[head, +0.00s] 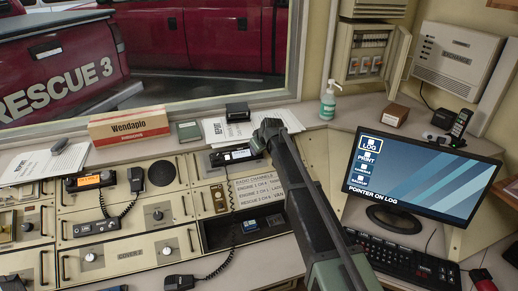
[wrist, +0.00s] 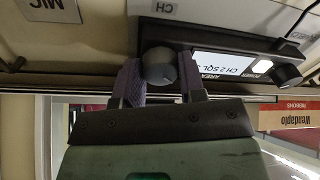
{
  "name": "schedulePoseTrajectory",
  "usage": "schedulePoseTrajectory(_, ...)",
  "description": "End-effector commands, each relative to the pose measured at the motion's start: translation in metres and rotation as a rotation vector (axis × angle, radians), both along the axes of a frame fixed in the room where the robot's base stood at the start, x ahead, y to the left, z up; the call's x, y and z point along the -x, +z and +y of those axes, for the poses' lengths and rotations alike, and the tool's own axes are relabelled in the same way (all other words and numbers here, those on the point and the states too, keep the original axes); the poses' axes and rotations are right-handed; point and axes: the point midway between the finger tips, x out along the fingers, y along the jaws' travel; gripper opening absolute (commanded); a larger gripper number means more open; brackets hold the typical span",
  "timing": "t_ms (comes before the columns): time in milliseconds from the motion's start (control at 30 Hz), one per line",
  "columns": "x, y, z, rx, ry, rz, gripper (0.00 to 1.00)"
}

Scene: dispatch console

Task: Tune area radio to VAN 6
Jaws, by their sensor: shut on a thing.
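The area radio (head: 231,156) is a dark unit with a lit white display, set at the back of the console. In the wrist view its display (wrist: 222,66) appears upside down and reads "CH 2 SQL", with the rest cut off or unclear. My gripper (wrist: 160,78) is shut on the round grey channel knob (wrist: 159,62), one finger on each side. In the head view my gripper (head: 258,143) is at the radio's right end, and my arm hides the knob. A radio channels card (head: 256,190) lists engine, rescue and van lines; its right part is hidden by my arm.
Another radio with an orange display (head: 89,181) and a corded handset (head: 136,180) are at left. A Wendaplo box (head: 129,126) stands behind. A second dark knob (wrist: 287,75) is on the area radio. A monitor (head: 420,178) and keyboard (head: 405,258) are at right.

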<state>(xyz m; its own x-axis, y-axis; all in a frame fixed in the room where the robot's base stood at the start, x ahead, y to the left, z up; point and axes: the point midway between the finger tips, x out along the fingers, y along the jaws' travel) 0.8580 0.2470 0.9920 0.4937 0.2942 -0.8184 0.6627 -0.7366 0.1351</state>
Motion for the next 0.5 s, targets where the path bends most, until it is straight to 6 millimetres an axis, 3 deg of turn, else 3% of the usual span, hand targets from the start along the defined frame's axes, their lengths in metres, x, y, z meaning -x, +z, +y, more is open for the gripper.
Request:
schedulePoseTrajectory(133,0.0008,-0.0005,-0.0003,0.001,0.001,0.002,0.13)
schedulePoseTrajectory(167,0.0008,-0.0005,-0.0003,0.001,0.001,0.002,0.39)
schedulePoseTrajectory(233,0.0008,-0.0004,-0.0002,0.001,0.001,0.002,0.48)
schedulePoseTrajectory(500,0.0008,0.0011,-0.0004,0.001,0.002,0.001,0.48)
